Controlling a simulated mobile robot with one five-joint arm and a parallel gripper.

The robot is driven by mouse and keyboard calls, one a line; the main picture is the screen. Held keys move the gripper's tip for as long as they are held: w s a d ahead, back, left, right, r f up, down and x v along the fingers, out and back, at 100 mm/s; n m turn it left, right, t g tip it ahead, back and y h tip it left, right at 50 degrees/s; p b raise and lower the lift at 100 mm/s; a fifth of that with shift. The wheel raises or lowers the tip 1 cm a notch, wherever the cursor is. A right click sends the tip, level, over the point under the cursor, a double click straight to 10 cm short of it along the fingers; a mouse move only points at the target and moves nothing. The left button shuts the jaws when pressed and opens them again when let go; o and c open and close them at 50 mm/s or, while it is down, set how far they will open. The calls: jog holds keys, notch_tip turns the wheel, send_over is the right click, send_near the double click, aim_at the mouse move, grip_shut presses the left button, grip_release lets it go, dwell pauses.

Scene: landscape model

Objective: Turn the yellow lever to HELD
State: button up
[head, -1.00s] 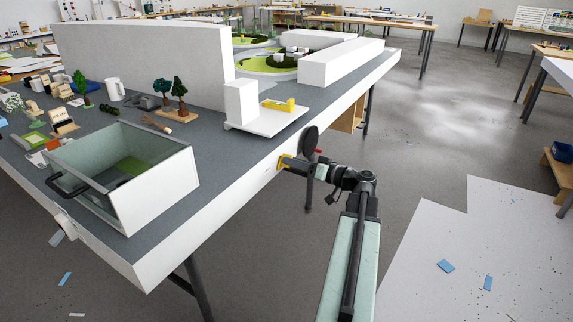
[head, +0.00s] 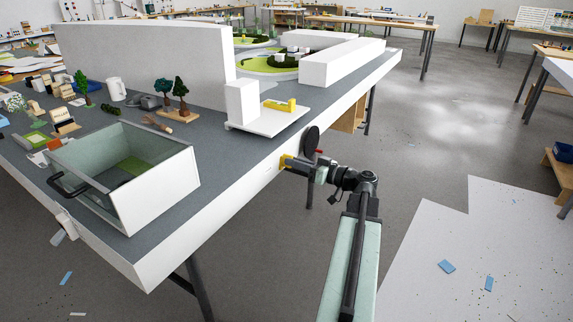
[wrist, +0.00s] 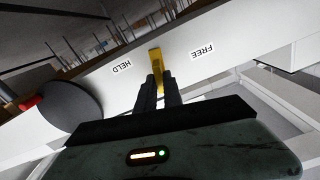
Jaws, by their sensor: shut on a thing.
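The yellow lever (head: 285,161) sits on the white side face of the table, and it also shows in the wrist view (wrist: 155,58). There it stands between two upside-down labels, the HELD label (wrist: 121,66) to its left and the FREE label (wrist: 202,52) to its right, pointing at neither. My gripper (wrist: 158,88) is shut on the lever, with one dark finger on each side. The fingers hide its lower part. In the head view my gripper (head: 295,164) reaches the table's side from the right.
A dark round disc (head: 310,140) with a red part stands beside the lever, and it is close to my gripper's left in the wrist view (wrist: 58,108). A white open-topped box (head: 160,195) with a dark handle sits on the table.

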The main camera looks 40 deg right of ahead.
jog(key=shift+n, duration=1.3)
jog(key=o, duration=0.6)
jog(key=shift+o, duration=0.2)
jog(key=shift+s, duration=0.1)
jog(key=v, duration=0.7)
jog(key=shift+s, duration=0.3)
